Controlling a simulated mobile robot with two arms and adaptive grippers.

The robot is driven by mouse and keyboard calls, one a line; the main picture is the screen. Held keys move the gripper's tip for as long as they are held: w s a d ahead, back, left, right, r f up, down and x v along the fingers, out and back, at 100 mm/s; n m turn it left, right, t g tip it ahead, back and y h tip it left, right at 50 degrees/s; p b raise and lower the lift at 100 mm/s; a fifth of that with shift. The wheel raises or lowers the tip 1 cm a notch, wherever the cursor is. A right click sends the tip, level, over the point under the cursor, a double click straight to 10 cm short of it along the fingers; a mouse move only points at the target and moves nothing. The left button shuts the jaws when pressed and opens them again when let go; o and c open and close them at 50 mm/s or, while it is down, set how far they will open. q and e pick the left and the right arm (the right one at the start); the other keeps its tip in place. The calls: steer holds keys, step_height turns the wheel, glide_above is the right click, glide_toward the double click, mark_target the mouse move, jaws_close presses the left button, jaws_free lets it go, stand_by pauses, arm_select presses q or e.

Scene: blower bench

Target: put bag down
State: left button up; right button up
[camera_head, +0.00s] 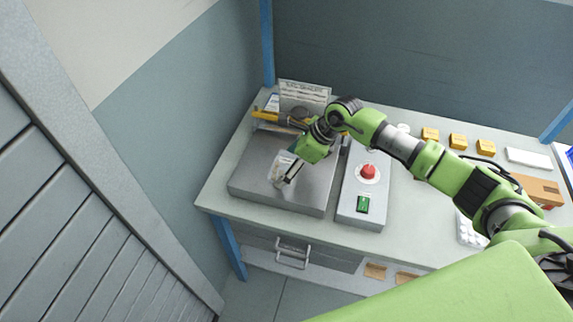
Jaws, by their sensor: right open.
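A small clear bag (281,168) with whitish contents is on or just over the grey metal plate (250,188) at the left of the bench. My right gripper (291,177) reaches in from the right and points down at the plate. Its fingers are open, at the right side of the bag. The gripper hides part of the bag, and I cannot tell whether a finger touches it. My left gripper is not in view.
Yellow blocks (457,141) and a cardboard box (538,190) lie further right.

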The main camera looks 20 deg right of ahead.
steer(key=b+v, duration=0.3)
steer(key=v, duration=0.8)
steer(key=shift+r, duration=0.25)
steer(key=shift+d, duration=0.15)
